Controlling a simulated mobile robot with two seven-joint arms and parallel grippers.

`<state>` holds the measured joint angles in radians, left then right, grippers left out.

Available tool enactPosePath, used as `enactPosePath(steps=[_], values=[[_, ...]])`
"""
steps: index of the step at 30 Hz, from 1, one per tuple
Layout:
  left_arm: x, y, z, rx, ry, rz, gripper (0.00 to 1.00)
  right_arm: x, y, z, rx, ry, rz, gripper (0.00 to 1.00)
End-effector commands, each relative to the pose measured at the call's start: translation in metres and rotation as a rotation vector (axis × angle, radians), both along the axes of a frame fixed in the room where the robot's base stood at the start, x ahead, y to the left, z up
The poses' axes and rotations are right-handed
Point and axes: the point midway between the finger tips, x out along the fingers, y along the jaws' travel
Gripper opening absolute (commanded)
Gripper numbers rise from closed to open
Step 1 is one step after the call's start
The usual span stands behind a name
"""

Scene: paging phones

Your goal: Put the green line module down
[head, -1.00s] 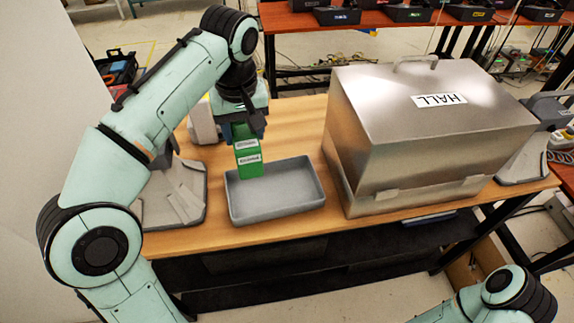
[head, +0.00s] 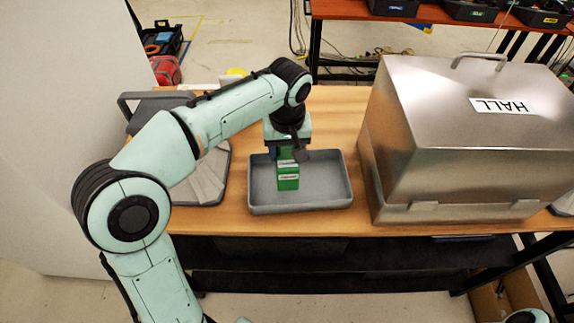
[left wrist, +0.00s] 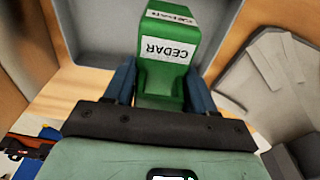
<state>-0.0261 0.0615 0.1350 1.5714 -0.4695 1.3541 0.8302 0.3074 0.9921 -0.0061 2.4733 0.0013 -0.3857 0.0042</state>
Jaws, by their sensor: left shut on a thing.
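The green line module (head: 288,178) is upright in my left gripper (head: 287,156), in the left half of the grey tray (head: 300,209) as the head view shows it. The left wrist view shows the module (left wrist: 165,70) with a white CEDAR label, between the two blue fingers of the left gripper (left wrist: 160,88), which is shut on it. The grey tray (left wrist: 85,22) lies around and behind it there. I cannot tell whether the module's bottom touches the tray floor. My right gripper is out of view.
A large metal box labelled HALL (head: 445,150) stands just right of the tray on the wooden table (head: 235,222). A grey device (head: 207,180) stands left of the tray, partly behind my arm. The rest of the tray is empty.

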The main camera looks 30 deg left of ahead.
Motion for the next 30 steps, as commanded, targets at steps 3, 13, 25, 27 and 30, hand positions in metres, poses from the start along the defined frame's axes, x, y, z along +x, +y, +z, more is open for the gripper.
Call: enactPosePath(steps=[3, 13, 25, 27, 30], values=[[0.000, 0.000, -0.008, 0.000, -0.001, 0.000, 0.13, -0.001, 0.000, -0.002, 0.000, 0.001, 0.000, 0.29], [0.000, 0.000, -0.047, -0.001, -0.002, 0.000, 0.13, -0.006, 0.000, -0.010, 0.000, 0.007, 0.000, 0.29], [0.000, 0.000, -0.051, 0.000, -0.001, 0.000, 0.62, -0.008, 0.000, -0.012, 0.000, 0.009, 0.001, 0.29], [0.000, 0.000, -0.050, 0.000, -0.001, 0.000, 0.81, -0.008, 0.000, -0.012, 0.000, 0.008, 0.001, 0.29], [0.000, 0.000, -0.050, 0.000, -0.001, 0.000, 0.81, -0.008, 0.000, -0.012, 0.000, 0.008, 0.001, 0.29]])
